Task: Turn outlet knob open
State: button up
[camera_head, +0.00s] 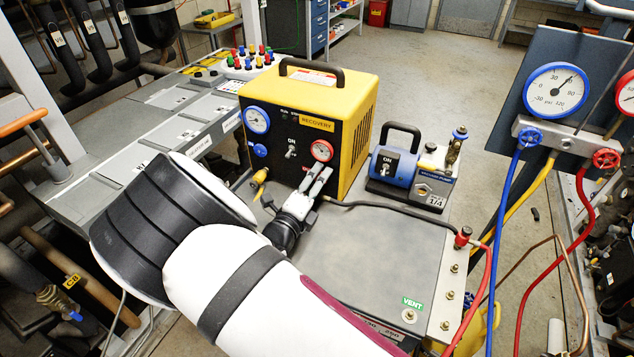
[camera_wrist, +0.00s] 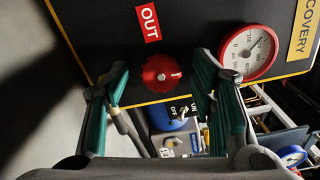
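The yellow recovery unit (camera_head: 310,130) stands on the grey bench with its black front panel facing my arm. In the wrist view, the red outlet knob (camera_wrist: 161,73) is on that panel below the red OUT label (camera_wrist: 148,22). A red-rimmed gauge (camera_wrist: 248,52) sits to its right. My gripper (camera_head: 319,180) is at the panel's lower right, below the red gauge. It is open and empty, with one green-padded finger on each side of the knob, apart from it. In the head view my gripper hides the knob.
A blue vacuum pump (camera_head: 392,165) stands right of the unit, and a black hose runs along the bench top (camera_head: 390,240). A yellow fitting (camera_head: 260,182) sticks out at the panel's lower left. The gauge manifold (camera_head: 565,135) with hoses is at the right.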

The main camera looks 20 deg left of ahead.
jog(key=s+a, duration=0.1)
jog(key=s, duration=1.1)
jog(key=shift+a, duration=0.3)
jog(key=shift+w, duration=0.1)
